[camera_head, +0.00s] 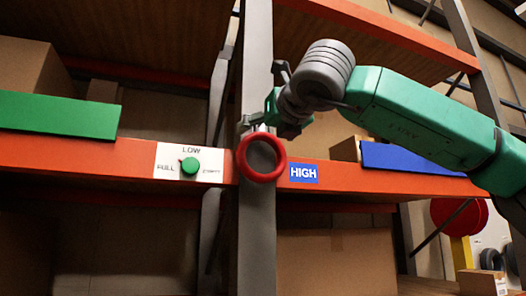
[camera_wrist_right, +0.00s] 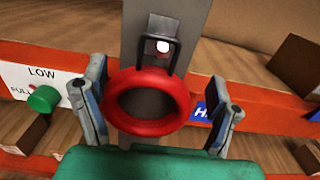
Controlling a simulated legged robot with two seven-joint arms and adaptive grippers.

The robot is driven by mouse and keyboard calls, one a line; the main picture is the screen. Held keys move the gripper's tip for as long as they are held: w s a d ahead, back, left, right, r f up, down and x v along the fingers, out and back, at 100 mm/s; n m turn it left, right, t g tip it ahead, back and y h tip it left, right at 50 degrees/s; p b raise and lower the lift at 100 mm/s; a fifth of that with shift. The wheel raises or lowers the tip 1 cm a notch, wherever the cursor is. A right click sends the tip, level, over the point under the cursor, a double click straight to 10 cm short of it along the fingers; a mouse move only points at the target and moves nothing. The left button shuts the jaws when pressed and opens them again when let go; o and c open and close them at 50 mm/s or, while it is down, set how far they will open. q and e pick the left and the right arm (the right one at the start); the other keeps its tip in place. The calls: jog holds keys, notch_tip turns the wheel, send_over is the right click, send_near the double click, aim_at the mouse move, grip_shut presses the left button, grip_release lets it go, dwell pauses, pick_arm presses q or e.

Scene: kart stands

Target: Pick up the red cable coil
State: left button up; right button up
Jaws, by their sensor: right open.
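The red cable coil (camera_head: 261,157) is a thick ring hanging against the grey rack post, at the height of the orange beam. In the right wrist view the coil (camera_wrist_right: 147,101) hangs from a dark hook (camera_wrist_right: 158,42) on the post. My right gripper (camera_head: 268,120) comes in from the right, close to the top of the coil in the head view. In the wrist view its two fingers (camera_wrist_right: 158,112) are open, one on each side of the coil, and do not appear closed on it. My left gripper is not in view.
The orange shelf beam (camera_head: 85,152) carries a green knob (camera_head: 190,165) on a LOW/FULL label and a blue HIGH sign (camera_head: 304,173). A green panel (camera_head: 60,115) and a blue panel (camera_head: 410,158) sit along the beam. Cardboard boxes (camera_head: 335,262) fill the shelves behind.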

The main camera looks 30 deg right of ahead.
jog(key=shift+w+d+f, duration=0.15)
jog(key=shift+w+d, duration=0.2)
jog(key=shift+w, duration=0.25)
jog(key=shift+s+a, duration=0.1)
jog(key=shift+a, duration=0.05)
jog(key=shift+s+a+r, duration=0.2)
jog(key=shift+s+a, duration=0.05)
jog(key=shift+a, duration=0.2)
jog(key=c, duration=1.2)
jog(key=shift+a, duration=0.2)
jog(key=c, duration=0.6)
jog(key=shift+w, duration=0.1)
jog(key=shift+d, duration=0.1)
